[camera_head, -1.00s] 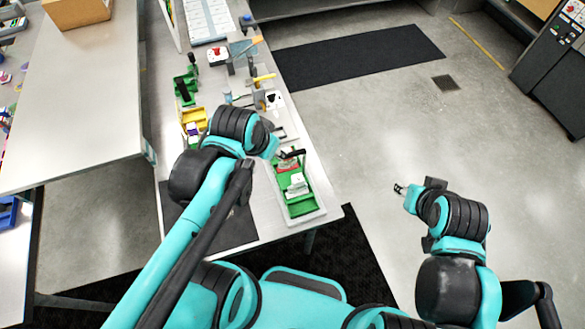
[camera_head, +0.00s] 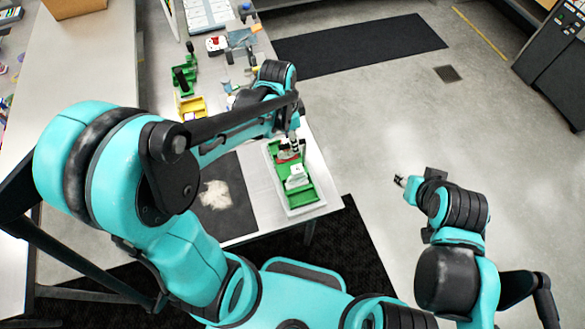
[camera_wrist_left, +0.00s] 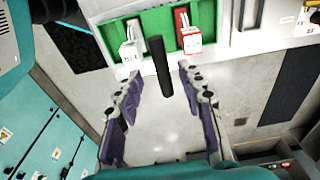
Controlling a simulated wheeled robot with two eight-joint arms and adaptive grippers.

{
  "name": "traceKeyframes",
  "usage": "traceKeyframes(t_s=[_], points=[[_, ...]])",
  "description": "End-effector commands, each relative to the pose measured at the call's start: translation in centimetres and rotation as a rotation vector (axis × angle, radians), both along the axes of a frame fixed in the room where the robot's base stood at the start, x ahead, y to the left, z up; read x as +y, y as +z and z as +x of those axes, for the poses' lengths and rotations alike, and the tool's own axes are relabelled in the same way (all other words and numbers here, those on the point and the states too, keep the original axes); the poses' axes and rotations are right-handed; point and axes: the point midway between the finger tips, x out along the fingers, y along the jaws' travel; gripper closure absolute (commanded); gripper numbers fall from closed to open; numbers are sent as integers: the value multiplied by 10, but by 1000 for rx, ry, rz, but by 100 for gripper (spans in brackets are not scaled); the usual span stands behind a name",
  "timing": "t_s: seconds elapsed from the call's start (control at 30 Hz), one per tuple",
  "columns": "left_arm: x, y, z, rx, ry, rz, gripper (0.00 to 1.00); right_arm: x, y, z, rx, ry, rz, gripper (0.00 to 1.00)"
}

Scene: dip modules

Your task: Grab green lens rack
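A green rack (camera_head: 306,191) sits in a white tray at the table's right front corner, holding a white block and a red-and-white block. In the left wrist view the green rack (camera_wrist_left: 155,32) lies along the top, with a white block (camera_wrist_left: 130,48) and a red-and-white block (camera_wrist_left: 188,36). My left gripper (camera_head: 291,146) is over the rack's far end. Its fingers (camera_wrist_left: 161,76) are apart, and a black upright bar (camera_wrist_left: 159,62) shows between them, with gaps on both sides. My right gripper (camera_head: 400,181) hangs over the floor, too small to read.
Another green object (camera_head: 184,74) and a yellow bin (camera_head: 192,106) stand farther back on the table. A dark mat (camera_head: 232,215) with a pale patch lies left of the rack. Open floor (camera_head: 400,120) is to the right.

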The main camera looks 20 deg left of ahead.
Motion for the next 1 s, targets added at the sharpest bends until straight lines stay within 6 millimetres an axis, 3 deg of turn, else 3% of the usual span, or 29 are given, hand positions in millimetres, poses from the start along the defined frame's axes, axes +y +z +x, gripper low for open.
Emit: traceKeyframes(t_s=[0.2, 0.47, 0.63, 1.0], points=[[0, -30, 4, -1, 1, 0, 61, 0, -4, 0, 0, 0, 0, 63], [0, -34, 4, -1, 1, 0, 61, 0, -4, 0, 0, 0, 0, 63], [-1, -34, 4, -1, 1, 0, 100, 0, -4, 0, 0, 0, 0, 63], [-1, -33, 4, -1, 2, 0, 100, 0, -4, 0, 0, 0, 0, 63]])
